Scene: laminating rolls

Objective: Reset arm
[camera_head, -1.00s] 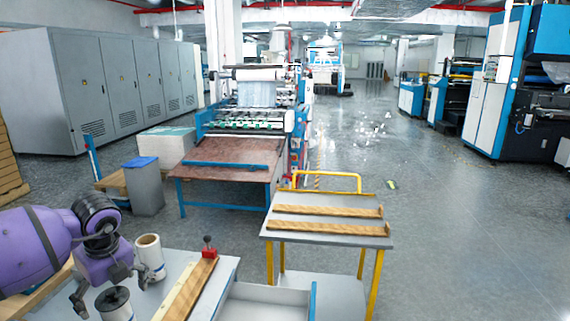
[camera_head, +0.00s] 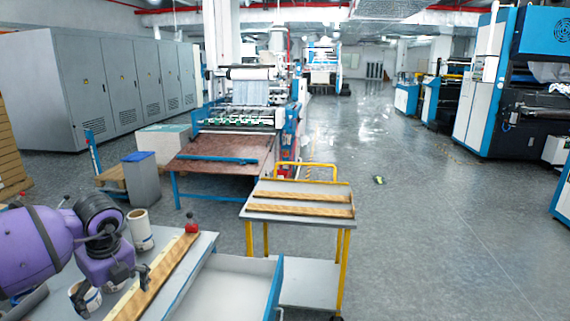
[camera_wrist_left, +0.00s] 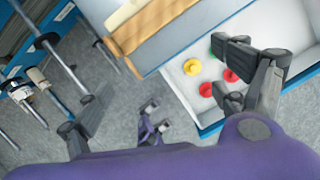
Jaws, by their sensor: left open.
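My left gripper (camera_head: 112,287) is open with nothing between its fingers, at the lower left of the head view. It is above the near grey table (camera_head: 203,250). One white roll (camera_head: 140,230) stands just beyond it, and another roll (camera_head: 88,300) is partly hidden behind the gripper. In the left wrist view the spread fingers (camera_wrist_left: 165,105) frame floor and part of a white tray. A small purple, two-pronged part (camera_wrist_left: 152,125) lower down looks like my right gripper; its opening is unclear. No right gripper shows in the head view.
A wooden strip (camera_head: 152,280) and red knob (camera_head: 191,223) are on the table. The white tray (camera_head: 230,288) holds red and green pieces (camera_wrist_left: 231,75). A yellow-legged cart (camera_head: 265,216) with wooden strips stands to the right. Floor (camera_head: 430,230) right of it is open.

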